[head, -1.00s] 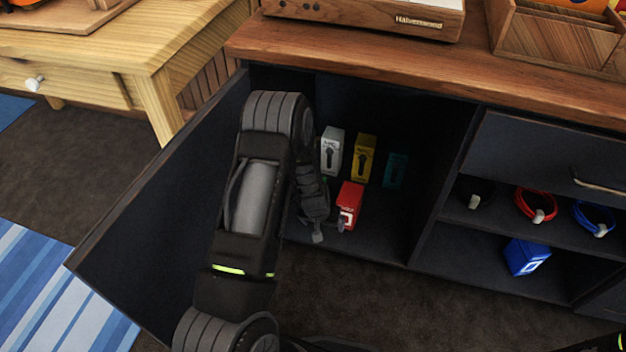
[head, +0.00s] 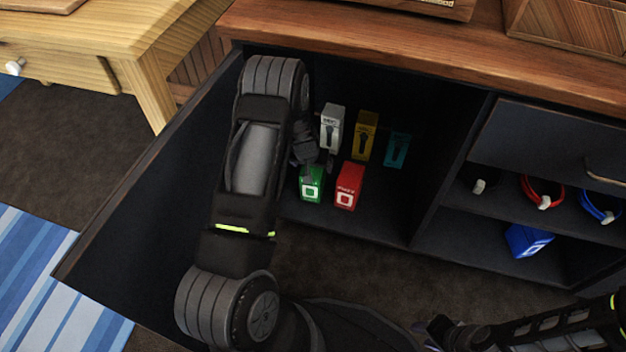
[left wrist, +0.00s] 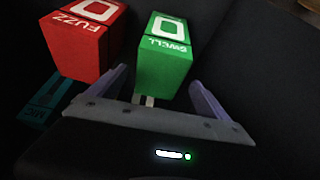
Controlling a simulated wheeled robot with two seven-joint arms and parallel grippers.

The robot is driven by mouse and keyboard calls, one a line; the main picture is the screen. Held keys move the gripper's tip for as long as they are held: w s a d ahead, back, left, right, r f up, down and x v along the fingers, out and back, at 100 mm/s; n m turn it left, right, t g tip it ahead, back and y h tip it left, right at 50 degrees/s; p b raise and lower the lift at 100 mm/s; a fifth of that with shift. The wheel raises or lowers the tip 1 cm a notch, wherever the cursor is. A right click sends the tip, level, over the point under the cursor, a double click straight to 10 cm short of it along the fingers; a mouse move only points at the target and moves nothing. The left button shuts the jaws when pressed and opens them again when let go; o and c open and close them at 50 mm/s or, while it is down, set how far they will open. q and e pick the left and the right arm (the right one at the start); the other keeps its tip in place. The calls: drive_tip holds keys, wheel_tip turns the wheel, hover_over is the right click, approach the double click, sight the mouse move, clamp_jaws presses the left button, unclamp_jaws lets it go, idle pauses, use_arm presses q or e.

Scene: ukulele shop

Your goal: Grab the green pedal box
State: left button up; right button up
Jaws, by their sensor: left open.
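The green pedal box (head: 311,186), labelled SWELL in the left wrist view (left wrist: 163,62), stands on the floor of the open cabinet, left of the red box (head: 348,186). My left gripper (head: 318,168) is inside the cabinet, at the top and back of the green box. In the left wrist view its fingers (left wrist: 160,88) are open and spread wider than the green box, which lies just ahead between their lines. I see no grip on it. The red FUZZ box (left wrist: 85,40) is close beside the left-hand finger. My right gripper (head: 434,334) shows partly at the bottom, its jaws unclear.
White (head: 332,128), yellow (head: 364,136) and teal (head: 397,149) boxes stand behind. Shelves on the right hold straps and a blue box (head: 527,241). The wooden top (head: 400,48) overhangs the compartment.

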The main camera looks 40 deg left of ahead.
use_arm(q)
drive_tip(key=shift+w+f, duration=0.1)
drive_tip(key=shift+f, duration=0.15)
drive_tip(key=b+x, duration=0.2)
drive_tip(key=x, duration=0.2)
drive_tip(key=shift+f, duration=0.15)
drive_tip(key=shift+w+f+b, duration=0.2)
drive_tip(key=shift+f+b, duration=0.1)
drive_tip(key=shift+f, duration=0.05)
drive_tip(key=shift+f+b, duration=0.25)
drive_tip(key=shift+b, duration=0.1)
idle(0.6)
clamp_jaws()
idle(1.1)
